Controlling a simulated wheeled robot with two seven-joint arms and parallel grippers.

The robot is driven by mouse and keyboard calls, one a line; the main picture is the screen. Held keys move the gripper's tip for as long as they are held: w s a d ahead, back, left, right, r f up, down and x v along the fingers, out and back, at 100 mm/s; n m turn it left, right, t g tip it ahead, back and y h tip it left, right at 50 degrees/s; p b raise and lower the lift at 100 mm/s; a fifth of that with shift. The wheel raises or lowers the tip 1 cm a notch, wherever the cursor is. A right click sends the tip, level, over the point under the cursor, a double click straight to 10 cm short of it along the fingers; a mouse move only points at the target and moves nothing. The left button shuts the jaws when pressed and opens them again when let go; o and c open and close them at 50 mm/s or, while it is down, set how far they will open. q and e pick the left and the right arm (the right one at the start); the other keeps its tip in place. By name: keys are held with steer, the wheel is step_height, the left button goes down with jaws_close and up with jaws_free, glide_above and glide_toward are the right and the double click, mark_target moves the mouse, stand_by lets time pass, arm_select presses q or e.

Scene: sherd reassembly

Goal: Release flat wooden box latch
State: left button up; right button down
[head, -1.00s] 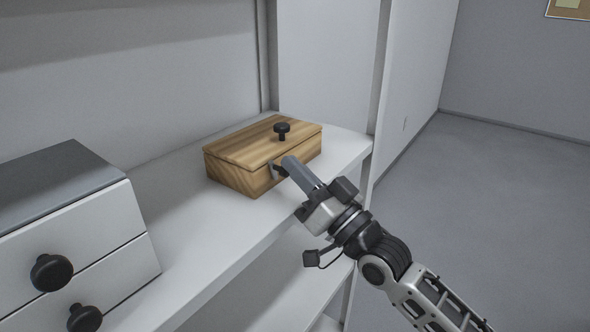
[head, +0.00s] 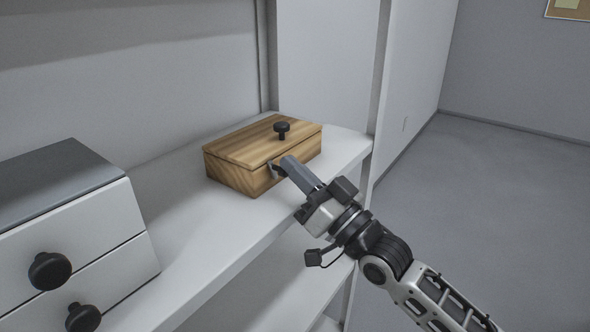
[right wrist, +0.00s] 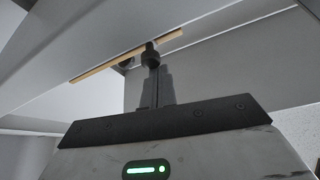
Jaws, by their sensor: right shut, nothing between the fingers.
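The flat wooden box (head: 232,176) sits closed on the white shelf, with a black knob (head: 282,127) on its lid. A small grey latch (head: 271,169) is on its front face, partly hidden by my right gripper (head: 286,163). The right gripper is shut and empty, its fingertips close to the latch; I cannot tell whether they touch it. In the right wrist view, the shut fingers (right wrist: 155,88) point towards a thin strip of the wooden box (right wrist: 95,71). A dark rounded piece stands at their tips. My left gripper is not in view.
A white drawer unit (head: 75,235) with a grey top and black knobs stands at the left on the shelf (head: 195,235). The shelf between it and the box is clear. A white side panel (head: 410,90) rises just right of the box. A lower shelf shows below.

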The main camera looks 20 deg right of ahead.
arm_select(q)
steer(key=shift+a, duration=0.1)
arm_select(e)
steer(key=shift+f+n, duration=0.1)
steer(key=shift+n, duration=0.2)
